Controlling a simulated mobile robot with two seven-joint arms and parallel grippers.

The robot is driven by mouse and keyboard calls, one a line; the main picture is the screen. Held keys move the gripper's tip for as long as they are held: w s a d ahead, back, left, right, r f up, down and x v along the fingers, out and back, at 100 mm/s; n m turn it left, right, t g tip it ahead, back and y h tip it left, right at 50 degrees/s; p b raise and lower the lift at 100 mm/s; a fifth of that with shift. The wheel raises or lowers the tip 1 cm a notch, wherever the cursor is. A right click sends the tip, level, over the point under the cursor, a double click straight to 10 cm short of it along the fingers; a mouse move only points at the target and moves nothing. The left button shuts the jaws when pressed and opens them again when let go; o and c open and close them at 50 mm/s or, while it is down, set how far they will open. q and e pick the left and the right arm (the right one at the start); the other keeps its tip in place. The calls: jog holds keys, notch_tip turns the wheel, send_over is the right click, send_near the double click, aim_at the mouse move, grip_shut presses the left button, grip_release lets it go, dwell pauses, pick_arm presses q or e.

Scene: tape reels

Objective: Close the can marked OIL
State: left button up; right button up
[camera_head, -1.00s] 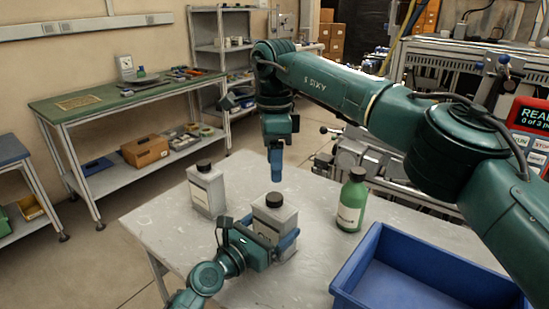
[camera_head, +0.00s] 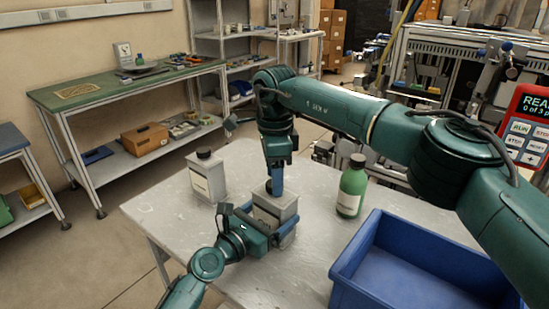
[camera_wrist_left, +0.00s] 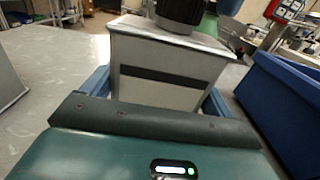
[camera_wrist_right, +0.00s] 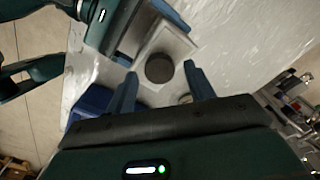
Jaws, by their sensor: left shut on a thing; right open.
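A grey square can (camera_head: 275,212) with a black round cap (camera_head: 268,186) stands upright on the table. My left gripper (camera_head: 268,230) is shut on its body; the left wrist view shows a finger on each side of the can (camera_wrist_left: 165,75). My right gripper (camera_head: 277,185) is open and points down over the cap. In the right wrist view the cap (camera_wrist_right: 159,68) lies between the spread fingers, with gaps at both sides. A second grey can (camera_head: 207,180) with a black cap and pale label stands behind to the left. No OIL marking is readable.
A green bottle (camera_head: 352,186) with a dark cap stands right of the held can. A blue bin (camera_head: 350,250) sits at the table's front right. The grey table (camera_head: 165,210) is bare at the left. My right arm spans above the bottle and bin.

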jog(key=shift+f, duration=0.55)
jog(key=c, duration=1)
jog(key=m, duration=1.1)
jog(key=shift+m, duration=0.3)
jog(key=o, duration=1)
jog(key=shift+o, duration=0.2)
